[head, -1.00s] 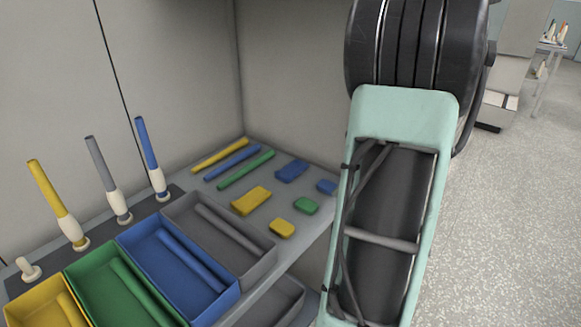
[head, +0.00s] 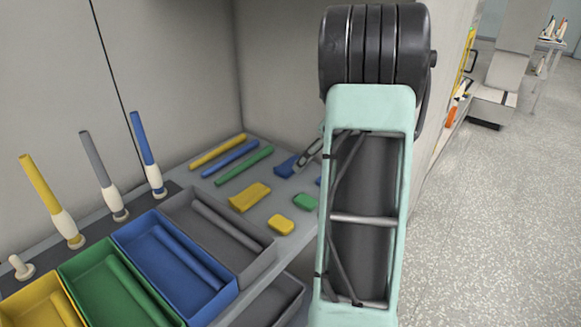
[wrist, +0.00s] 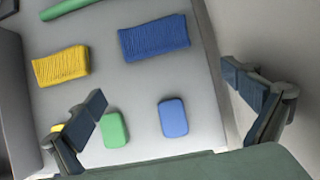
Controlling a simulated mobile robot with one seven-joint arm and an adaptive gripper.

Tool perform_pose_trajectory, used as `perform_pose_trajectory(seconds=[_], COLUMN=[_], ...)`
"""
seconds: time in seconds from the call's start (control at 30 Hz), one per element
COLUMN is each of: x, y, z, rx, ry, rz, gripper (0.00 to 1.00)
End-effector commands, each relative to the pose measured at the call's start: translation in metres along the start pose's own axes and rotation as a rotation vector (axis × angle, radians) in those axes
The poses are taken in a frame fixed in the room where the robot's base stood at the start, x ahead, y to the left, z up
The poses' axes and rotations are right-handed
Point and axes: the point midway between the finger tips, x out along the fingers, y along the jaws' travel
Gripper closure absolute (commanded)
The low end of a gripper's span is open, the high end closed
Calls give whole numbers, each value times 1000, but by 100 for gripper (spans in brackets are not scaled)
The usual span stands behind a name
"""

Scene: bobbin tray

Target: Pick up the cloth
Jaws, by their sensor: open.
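Two ribbed, folded cloth-like pieces lie on the grey shelf (wrist: 130,85). The blue cloth (wrist: 155,38) is at the upper middle of the wrist view, and the yellow cloth (wrist: 61,66) is to its left. In the head view the blue cloth (head: 285,166) is partly covered by my gripper (head: 309,152), and the yellow cloth (head: 250,196) is clear to the left. In the wrist view my gripper (wrist: 166,90) is open and empty, its fingers spread wide over the shelf. Neither finger visibly touches a cloth.
Smooth small blocks, green (wrist: 115,130) and blue (wrist: 173,117), lie nearer between the fingers. A small yellow block (head: 280,225) and coloured rods (head: 244,168) share the shelf. Coloured trays (head: 175,266) and upright bobbins (head: 145,150) stand left. A wall closes the back.

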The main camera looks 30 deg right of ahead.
Motion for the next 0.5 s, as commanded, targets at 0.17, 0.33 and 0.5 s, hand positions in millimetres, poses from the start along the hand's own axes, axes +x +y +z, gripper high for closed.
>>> perform_pose_trajectory(seconds=[0.17,0.33,0.5], x=[14,17,30], y=[0,0,0], z=[22,29,40], rx=[-2,-1,-1], ry=[1,1,2], rz=[-1,0,1], gripper=[0,0,0])
